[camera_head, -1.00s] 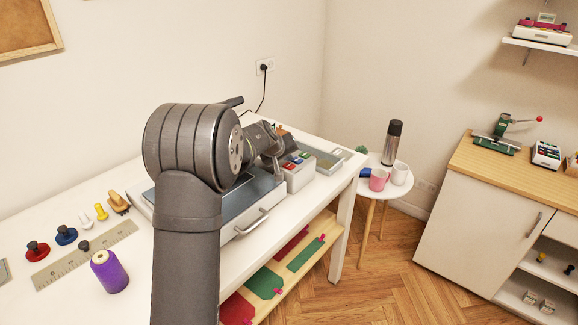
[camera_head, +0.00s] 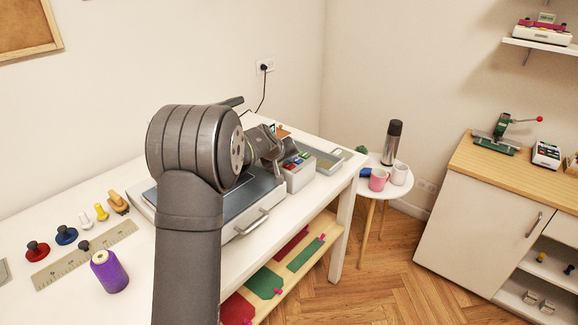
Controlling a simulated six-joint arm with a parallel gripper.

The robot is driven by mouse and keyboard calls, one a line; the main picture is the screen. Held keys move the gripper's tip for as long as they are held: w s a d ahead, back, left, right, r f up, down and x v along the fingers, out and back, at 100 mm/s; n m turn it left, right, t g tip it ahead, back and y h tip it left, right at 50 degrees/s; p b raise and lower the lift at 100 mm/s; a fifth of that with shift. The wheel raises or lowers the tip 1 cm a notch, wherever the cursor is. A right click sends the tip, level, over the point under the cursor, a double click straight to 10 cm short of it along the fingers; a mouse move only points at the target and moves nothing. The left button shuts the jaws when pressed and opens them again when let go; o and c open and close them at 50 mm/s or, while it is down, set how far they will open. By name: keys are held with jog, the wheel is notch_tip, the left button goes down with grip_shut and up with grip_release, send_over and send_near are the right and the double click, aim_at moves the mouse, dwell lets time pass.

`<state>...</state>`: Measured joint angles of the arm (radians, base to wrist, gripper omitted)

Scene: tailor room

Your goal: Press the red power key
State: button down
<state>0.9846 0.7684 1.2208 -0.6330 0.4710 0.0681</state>
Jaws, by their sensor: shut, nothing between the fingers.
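A pale control box (camera_head: 299,178) with several small coloured keys on its sloped top stands at the right end of the grey machine on the white table. Green and blue keys show on it, and a small reddish key (camera_head: 289,167) shows at the near left edge of the key area, partly hidden by my gripper. My gripper (camera_head: 279,168) is shut and empty, just left of the keys and close above the box. I cannot tell whether its tips touch a key. My arm covers much of the machine.
The machine's handle (camera_head: 252,222) sticks out at the table front. A grey tray (camera_head: 335,159) lies right of the box. A round side table (camera_head: 376,198) holds mugs and a flask.

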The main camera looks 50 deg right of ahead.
aim_at(288, 167)
jog(key=shift+f, duration=0.25)
dwell(0.3)
jog(key=shift+r, duration=0.8)
jog(key=shift+r, duration=2.55)
jog(key=shift+f, duration=0.1)
notch_tip(288, 167, up, 4)
jog(key=shift+f, duration=0.1)
